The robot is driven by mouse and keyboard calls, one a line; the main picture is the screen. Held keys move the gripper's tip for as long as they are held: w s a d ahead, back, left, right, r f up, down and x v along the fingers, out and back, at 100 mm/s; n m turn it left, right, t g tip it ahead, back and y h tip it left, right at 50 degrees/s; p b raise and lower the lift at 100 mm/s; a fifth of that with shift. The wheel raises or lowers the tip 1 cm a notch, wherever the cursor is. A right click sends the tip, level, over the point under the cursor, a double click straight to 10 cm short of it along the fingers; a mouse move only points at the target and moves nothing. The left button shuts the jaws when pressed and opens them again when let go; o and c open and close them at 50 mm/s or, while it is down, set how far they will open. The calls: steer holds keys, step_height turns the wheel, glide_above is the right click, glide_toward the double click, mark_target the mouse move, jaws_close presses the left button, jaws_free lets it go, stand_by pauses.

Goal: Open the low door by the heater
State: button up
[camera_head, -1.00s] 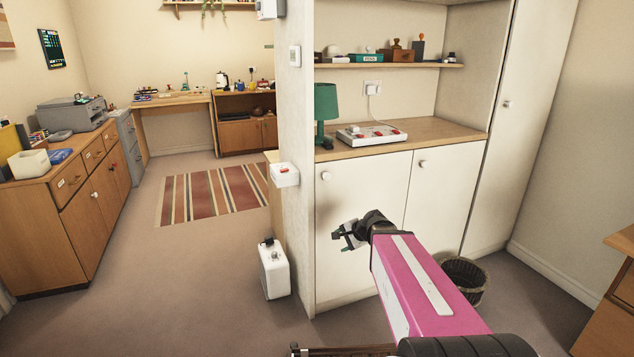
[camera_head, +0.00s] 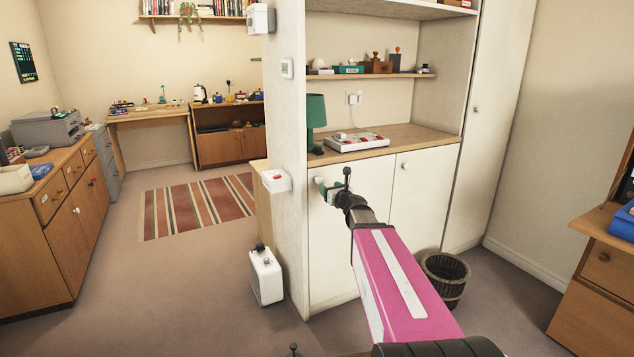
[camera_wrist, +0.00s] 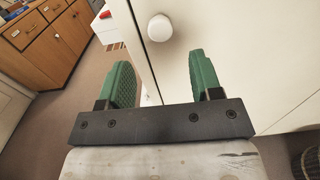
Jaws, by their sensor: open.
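The low white left cupboard door (camera_head: 325,245) looks shut under the wooden counter. Its round white knob (camera_head: 319,181) sits near the top left, and the knob (camera_wrist: 160,27) shows large in the wrist view. A white box-shaped unit (camera_head: 265,276) with a dark top, perhaps the heater, stands on the floor left of the door. My gripper (camera_head: 334,186) is in front of the door's upper part, close to the knob. In the wrist view my gripper (camera_wrist: 161,72) has its green fingers apart with nothing between them. The knob lies beyond the fingertips, and no touch shows.
A second white door (camera_head: 422,210) with its own knob is to the right. A wicker basket (camera_head: 446,280) stands on the floor by it. A wall-end box (camera_head: 275,181) with a red part juts out left of the door. Open carpet lies to the left.

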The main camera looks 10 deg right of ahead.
mark_target(320, 180)
steer(key=x, duration=1)
jaws_close()
steer(key=shift+s+d, duration=0.1)
steer(key=shift+s, duration=0.1)
